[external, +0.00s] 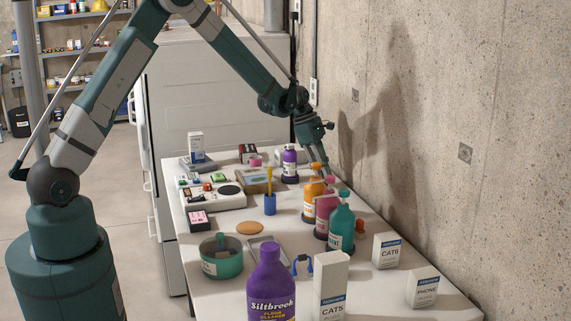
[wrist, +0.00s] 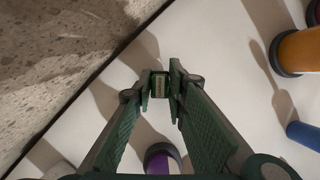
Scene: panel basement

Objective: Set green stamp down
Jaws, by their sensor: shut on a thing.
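My gripper (wrist: 160,86) is shut on the green stamp (wrist: 159,88), a small dark green block with a pale face, between its fingertips in the wrist view. In the external view my gripper (external: 324,168) points down at the table's far right side by the wall, behind the orange bottle. The stamp cannot be made out there. In the wrist view white tabletop and shadows of my fingers lie below the stamp. The gap between stamp and table is hard to tell.
Orange (external: 313,200), pink (external: 326,214) and teal (external: 341,228) bottles stand close in front of my gripper. A purple-capped bottle (external: 289,165) stands to its left. A blue cup (external: 270,204) holds a yellow brush. The concrete wall (external: 450,90) borders the table. Bare table lies beneath my fingers.

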